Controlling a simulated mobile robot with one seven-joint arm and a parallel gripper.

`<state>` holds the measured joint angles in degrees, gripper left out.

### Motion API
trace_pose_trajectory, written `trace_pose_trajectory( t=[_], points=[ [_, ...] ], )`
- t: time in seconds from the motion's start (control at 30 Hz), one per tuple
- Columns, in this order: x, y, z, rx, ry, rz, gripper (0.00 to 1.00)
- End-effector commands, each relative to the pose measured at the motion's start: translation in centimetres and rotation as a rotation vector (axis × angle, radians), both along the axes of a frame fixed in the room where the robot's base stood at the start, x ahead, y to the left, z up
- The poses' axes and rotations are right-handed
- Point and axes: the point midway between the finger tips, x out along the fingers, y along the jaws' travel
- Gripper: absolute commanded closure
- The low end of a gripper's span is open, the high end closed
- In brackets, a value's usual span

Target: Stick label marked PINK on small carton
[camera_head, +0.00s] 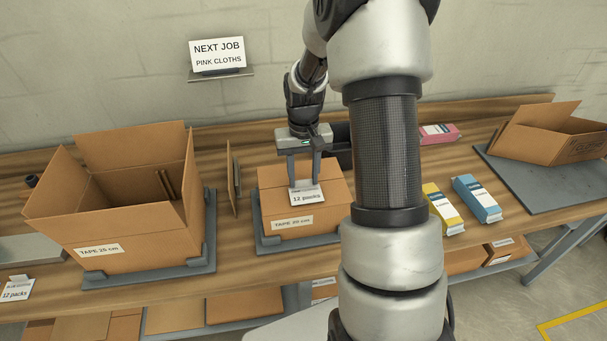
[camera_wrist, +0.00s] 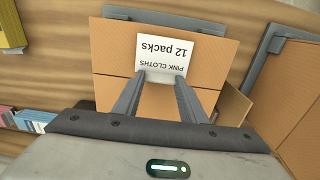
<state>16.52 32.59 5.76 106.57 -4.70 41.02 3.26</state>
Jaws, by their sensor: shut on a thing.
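The label (camera_wrist: 170,47) is a small white card reading "PINK CLOTHS 12 packs"; it also shows in the head view (camera_head: 307,197). My gripper (camera_head: 305,185) is shut on its near edge, and the fingers also show in the wrist view (camera_wrist: 160,82). The small carton (camera_head: 283,226), marked "TAPE 20 cm", is closed and sits on a grey tray. The label is over the carton's top near the front edge; whether it touches the cardboard I cannot tell. The carton's top also fills the middle of the wrist view (camera_wrist: 115,65).
A large open carton (camera_head: 128,240) marked "TAPE 25 cm" stands at left. A yellow pack (camera_head: 442,208), a blue pack (camera_head: 477,198) and a pink pack (camera_head: 440,132) lie at right. Another open carton (camera_head: 550,135) is far right. A second label (camera_head: 16,290) stands front left.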

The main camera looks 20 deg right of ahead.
Motion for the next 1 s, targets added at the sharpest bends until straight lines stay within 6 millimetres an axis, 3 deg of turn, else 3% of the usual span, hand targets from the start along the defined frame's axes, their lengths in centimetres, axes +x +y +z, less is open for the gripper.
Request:
trace_pose_trajectory(
  t=[1.0],
  points=[
    [-0.01,0.01,-0.64,0.0,0.0,0.0,0.83]
  ],
)
